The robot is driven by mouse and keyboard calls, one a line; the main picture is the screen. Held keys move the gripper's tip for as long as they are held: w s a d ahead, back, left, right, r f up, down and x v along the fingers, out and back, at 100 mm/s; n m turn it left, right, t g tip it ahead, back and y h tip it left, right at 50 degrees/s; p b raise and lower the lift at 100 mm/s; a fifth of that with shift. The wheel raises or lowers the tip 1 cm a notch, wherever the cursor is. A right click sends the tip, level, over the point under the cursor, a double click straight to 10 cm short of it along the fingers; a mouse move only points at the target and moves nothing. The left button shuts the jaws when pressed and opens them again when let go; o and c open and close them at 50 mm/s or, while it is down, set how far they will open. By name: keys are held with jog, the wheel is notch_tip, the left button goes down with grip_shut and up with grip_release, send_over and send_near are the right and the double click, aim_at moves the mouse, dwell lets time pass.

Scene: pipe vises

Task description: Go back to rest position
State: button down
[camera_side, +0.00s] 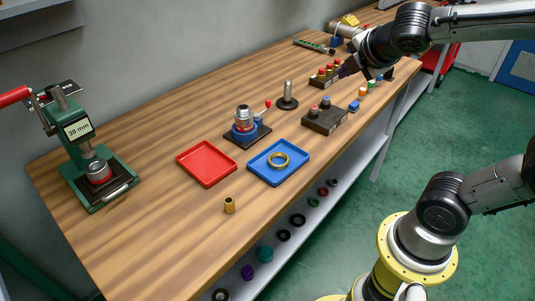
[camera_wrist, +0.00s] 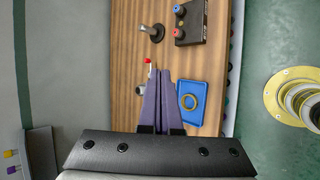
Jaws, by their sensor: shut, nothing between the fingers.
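My gripper (camera_side: 347,68) is over the far right part of the bench in the side view, above the wooden bench top (camera_side: 150,130). In the wrist view its purple fingers (camera_wrist: 162,80) are together with nothing between them. The fingers point along the bench and cover part of the vise there. Exact height above the bench cannot be told.
A red tray (camera_side: 206,163) and a blue tray (camera_side: 278,175) holding a brass ring (camera_side: 279,160) lie mid-bench. A small vise (camera_side: 245,125), a post (camera_side: 288,97) and dark blocks with pegs (camera_side: 325,118) stand behind. A green press (camera_side: 85,150) stands left.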

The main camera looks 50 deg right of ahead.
jog(key=s+a+f+m+g+y, duration=0.1)
jog(key=s+a+f+m+y, duration=0.1)
jog(key=s+a+m, duration=0.3)
jog(key=s+a+f+m+g+y, duration=0.1)
jog(key=s+a+f+m+y, duration=0.2)
jog(key=m, duration=0.7)
jog(key=s+a, duration=0.2)
jog(key=s, duration=0.2)
jog(key=shift+s+y, duration=0.3)
